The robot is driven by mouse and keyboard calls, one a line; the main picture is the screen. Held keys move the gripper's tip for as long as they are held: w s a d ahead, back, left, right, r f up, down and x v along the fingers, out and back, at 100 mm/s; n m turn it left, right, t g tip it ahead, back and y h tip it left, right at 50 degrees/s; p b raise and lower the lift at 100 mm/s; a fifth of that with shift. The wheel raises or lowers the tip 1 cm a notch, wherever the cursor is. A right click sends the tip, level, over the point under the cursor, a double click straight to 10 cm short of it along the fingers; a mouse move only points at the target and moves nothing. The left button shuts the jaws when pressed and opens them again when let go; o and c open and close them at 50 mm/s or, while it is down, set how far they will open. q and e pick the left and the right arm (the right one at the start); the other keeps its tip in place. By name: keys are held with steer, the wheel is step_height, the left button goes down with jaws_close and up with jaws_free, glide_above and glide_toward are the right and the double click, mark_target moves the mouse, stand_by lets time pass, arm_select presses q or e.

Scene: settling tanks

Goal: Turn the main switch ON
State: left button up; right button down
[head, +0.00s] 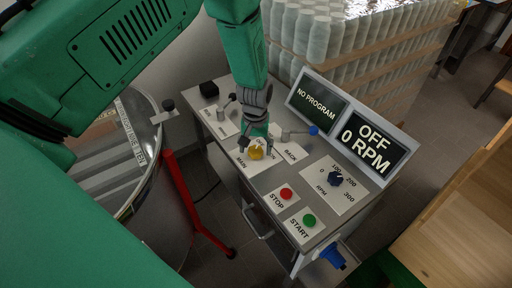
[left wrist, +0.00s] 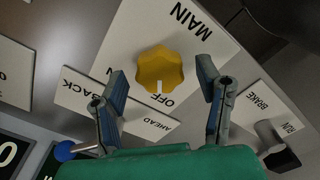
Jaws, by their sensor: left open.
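The main switch is a yellow lobed knob (head: 256,153) on a white plate marked MAIN (head: 242,164) on the grey control desk. It also shows in the left wrist view (left wrist: 159,68), where its white mark points to the word OFF. My left gripper (head: 258,146) points down over the knob. In the left wrist view its two fingers (left wrist: 162,84) are spread, one to each side of the knob, with a gap on both sides. Whether the fingertips reach down to knob height is hard to tell. My right gripper is not in view.
A lever with a blue ball (head: 313,130) stands close right of the gripper, and a brake lever (head: 223,112) to the left. Red stop (head: 286,194) and green start (head: 309,220) buttons sit nearer. The display (head: 369,146) reads OFF, 0 RPM.

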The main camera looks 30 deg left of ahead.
arm_select(q)
steer(key=shift+f, duration=0.3)
steer(key=c, duration=1.1)
steer(key=m, duration=0.6)
steer(key=shift+m, duration=0.4)
steer(key=m, duration=0.3)
steer(key=shift+m, duration=2.2)
